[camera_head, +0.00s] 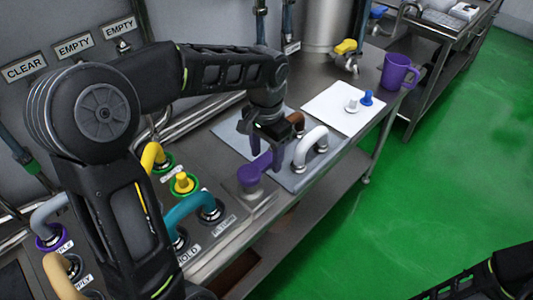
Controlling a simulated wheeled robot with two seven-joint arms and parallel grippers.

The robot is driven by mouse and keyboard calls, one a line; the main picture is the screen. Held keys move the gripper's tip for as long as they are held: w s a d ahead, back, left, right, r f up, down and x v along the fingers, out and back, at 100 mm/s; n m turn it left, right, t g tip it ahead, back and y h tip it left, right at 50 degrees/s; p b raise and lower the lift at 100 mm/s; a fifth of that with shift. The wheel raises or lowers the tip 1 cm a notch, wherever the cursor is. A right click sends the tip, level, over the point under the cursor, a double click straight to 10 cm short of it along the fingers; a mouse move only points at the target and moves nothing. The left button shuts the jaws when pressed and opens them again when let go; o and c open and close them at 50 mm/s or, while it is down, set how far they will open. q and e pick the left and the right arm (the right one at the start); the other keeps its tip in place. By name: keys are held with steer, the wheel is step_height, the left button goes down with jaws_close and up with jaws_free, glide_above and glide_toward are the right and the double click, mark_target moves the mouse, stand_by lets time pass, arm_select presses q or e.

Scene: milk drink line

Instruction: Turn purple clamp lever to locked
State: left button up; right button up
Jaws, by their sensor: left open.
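The purple clamp lever (252,174) stands at the near left corner of a grey plate on the steel bench. Its arm slants up to the right from a round base. My left gripper (266,152) is open, pointing down, with its dark fingers at the lever's upper end. I cannot tell whether the fingers touch the lever. No label for the lever's positions can be read. Of my right arm, only a dark part shows at the lower right corner; its gripper is out of view.
A white curved handle (310,146) and a brown one (296,120) stand close right of the gripper. Teal (190,208) and yellow (150,158) handles stand left. A white mat (338,108) with small blue and white pieces and a purple mug (398,72) are farther back.

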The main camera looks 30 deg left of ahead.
mark_target(266, 159)
arm_select(q)
step_height(266, 159, up, 8)
steer(key=shift+f+b, duration=0.1)
steer(key=shift+b, duration=0.2)
steer(key=shift+f, duration=0.1)
stand_by(0.5)
